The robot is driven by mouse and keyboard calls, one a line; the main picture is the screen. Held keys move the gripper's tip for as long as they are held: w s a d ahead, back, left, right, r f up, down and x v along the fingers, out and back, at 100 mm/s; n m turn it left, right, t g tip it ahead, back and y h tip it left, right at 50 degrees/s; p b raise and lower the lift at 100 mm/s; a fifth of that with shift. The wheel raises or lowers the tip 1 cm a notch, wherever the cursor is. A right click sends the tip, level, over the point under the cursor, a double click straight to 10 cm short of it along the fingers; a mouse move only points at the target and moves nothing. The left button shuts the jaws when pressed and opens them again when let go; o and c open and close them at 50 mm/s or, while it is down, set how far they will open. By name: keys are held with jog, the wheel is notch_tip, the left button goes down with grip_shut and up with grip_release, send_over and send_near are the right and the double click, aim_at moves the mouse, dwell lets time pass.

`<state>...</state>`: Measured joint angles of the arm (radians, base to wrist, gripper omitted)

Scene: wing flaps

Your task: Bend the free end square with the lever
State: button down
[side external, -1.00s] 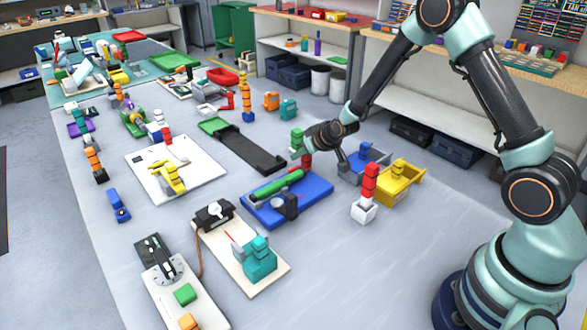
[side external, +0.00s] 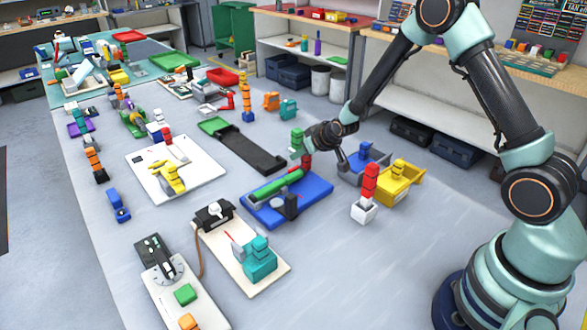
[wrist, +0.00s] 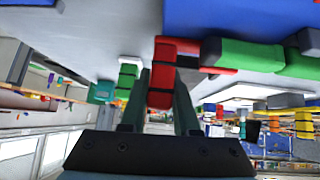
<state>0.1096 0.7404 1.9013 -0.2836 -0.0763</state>
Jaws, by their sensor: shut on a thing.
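A blue board (side external: 313,196) lies on the table in the side view, with a long green piece (side external: 280,186) and a dark round post (side external: 291,206) on it. A red lever (side external: 306,162) with an upright block-like handle stands at the board's far end, by the end of the green piece. My gripper (side external: 305,156) reaches down to it from the right. In the wrist view, the red handle (wrist: 163,72) sits between my fingers, and a thin red arm runs right towards the green piece (wrist: 248,55).
A green stacked block (side external: 297,142) stands just behind my gripper. A blue bin (side external: 363,164) and a yellow bin (side external: 402,188) stand to the right, with a red block piece on a white base (side external: 365,209) in front. A long dark tray (side external: 252,152) lies behind the board.

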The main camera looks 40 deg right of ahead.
jog(key=shift+s+a+f, duration=0.1)
jog(key=shift+a, duration=0.1)
jog(key=s, duration=0.1)
jog(key=s+d+m, duration=0.1)
jog(key=shift+s, duration=0.35)
jog(key=shift+s+d, duration=0.25)
jog(key=shift+s, duration=0.4)
jog(key=c, duration=0.7)
grip_release()
jog(key=shift+w, duration=0.1)
